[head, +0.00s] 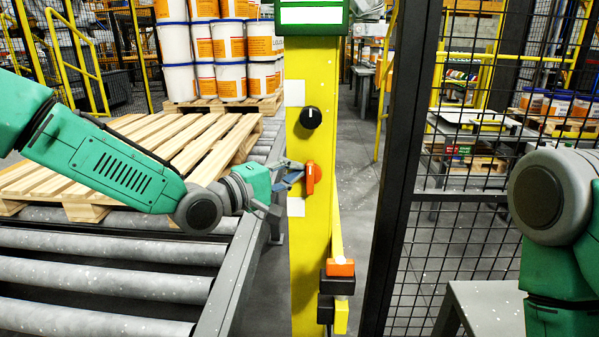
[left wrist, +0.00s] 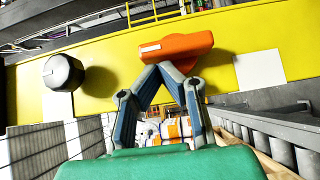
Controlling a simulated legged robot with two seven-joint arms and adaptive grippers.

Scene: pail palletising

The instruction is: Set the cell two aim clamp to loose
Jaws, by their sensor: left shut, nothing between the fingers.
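An orange lever handle (head: 310,179), which I take to be the aim clamp, is on the front of a yellow post (head: 318,230). It stands roughly upright in the head view. It also shows in the left wrist view (left wrist: 175,46), just beyond my fingertips. My left gripper (head: 299,172) is at the left side of the handle with its fingers shut and nothing between them. In the left wrist view its fingertips (left wrist: 164,70) meet at the handle's edge; they look close to it or touching, I cannot tell which. My right gripper is out of view.
A black knob (head: 311,118) is above the handle on the post. An orange-topped box (head: 340,267) sticks out lower down. A roller conveyor (head: 105,275) with a wooden pallet (head: 190,145) is on the left. A black mesh fence (head: 398,190) stands right of the post.

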